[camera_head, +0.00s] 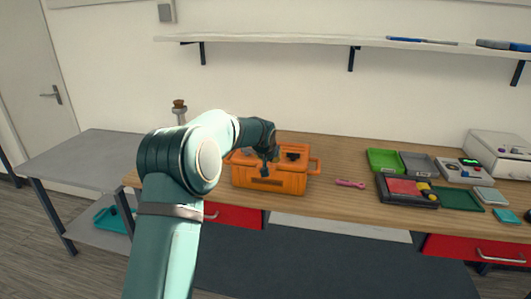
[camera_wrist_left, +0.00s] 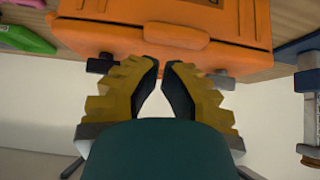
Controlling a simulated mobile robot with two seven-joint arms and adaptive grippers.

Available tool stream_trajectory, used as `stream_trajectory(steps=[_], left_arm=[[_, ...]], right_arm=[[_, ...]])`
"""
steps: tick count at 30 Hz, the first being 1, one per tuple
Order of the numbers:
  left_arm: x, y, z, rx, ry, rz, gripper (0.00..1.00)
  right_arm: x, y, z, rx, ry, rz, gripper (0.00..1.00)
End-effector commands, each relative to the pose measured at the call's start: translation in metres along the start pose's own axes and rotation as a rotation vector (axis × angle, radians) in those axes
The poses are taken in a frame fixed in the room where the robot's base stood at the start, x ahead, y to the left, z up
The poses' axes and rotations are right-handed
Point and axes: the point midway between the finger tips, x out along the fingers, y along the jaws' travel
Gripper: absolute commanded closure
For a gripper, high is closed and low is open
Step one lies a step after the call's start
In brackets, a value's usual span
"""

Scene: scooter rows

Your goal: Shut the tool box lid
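The orange tool box (camera_head: 285,183) stands on the wooden workbench, in the middle of the head view. Its top and left part are partly hidden by my left arm, and I cannot tell clearly how far the lid is open. In the left wrist view an orange face of the tool box (camera_wrist_left: 110,32) fills the top, with a rounded orange grip and dark latches. My left gripper (camera_wrist_left: 161,67) has its fingertips nearly together and empty, close to that face; contact is unclear. My right gripper is not in view.
A pink tool (camera_head: 350,183) lies right of the box. Green tray (camera_head: 384,169), a dark tray (camera_head: 409,202) and other items stand farther right. A grey table (camera_head: 85,160) is at the left. A shelf (camera_head: 300,39) runs above the bench.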

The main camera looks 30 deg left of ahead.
Motion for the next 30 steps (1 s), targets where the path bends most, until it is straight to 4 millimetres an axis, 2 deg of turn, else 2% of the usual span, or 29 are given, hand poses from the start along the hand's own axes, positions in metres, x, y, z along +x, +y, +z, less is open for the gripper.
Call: stream_trajectory(steps=[3, 9, 30], left_arm=[[0.011, 0.002, 0.005, 0.001, -0.001, 0.000, 1.00], [0.020, 0.001, 0.012, 0.001, -0.001, 0.000, 1.00], [0.025, 0.001, 0.017, 0.001, -0.004, 0.000, 1.00]], right_arm=[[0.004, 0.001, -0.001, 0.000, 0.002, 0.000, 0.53], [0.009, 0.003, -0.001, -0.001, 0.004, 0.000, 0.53], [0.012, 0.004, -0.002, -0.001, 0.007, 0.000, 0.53]])
